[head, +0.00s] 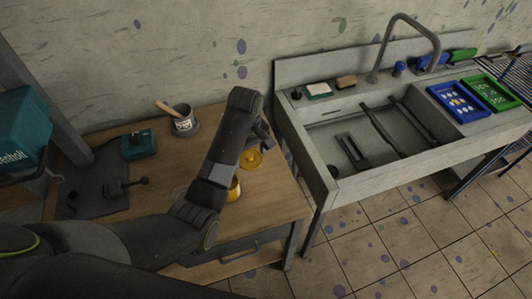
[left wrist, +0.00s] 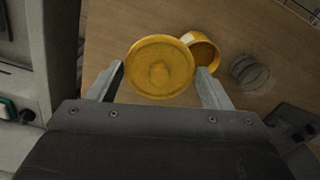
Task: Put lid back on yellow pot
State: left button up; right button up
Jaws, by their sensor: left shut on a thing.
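The round yellow lid (head: 251,160) has a knob and is held above the wooden table; it also shows in the left wrist view (left wrist: 160,67). My left gripper (left wrist: 160,72) is shut on it, with a finger at each side of its rim. In the head view the gripper (head: 262,146) is partly hidden by my arm. The yellow pot (left wrist: 204,46) is uncovered and sits on the table, beside and partly behind the lid in the left wrist view. In the head view the pot (head: 234,190) is partly hidden by my left arm. My right gripper is not in view.
A grey can (head: 183,124) with a wooden-handled tool stands at the table's back. A teal block (head: 138,145) and dark press parts are at left. A faint ring-shaped thing (left wrist: 250,74) lies near the pot. A sink (head: 330,190) stands right of the table.

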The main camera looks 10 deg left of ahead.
pick_arm(q)
jog(key=s+a+f, duration=0.2)
jog(key=s+a, duration=0.2)
jog(key=a, duration=0.3)
notch_tip(320, 180, down, 6)
jog(key=shift+w+b, duration=0.15)
jog(key=shift+b, duration=0.25)
jog(key=shift+d+p, duration=0.1)
jog(key=shift+p, duration=0.3)
dwell(0.5)
jog(key=shift+f, duration=0.15)
dwell(1.5)
jog(key=o, duration=1)
jog(key=shift+o, duration=0.3)
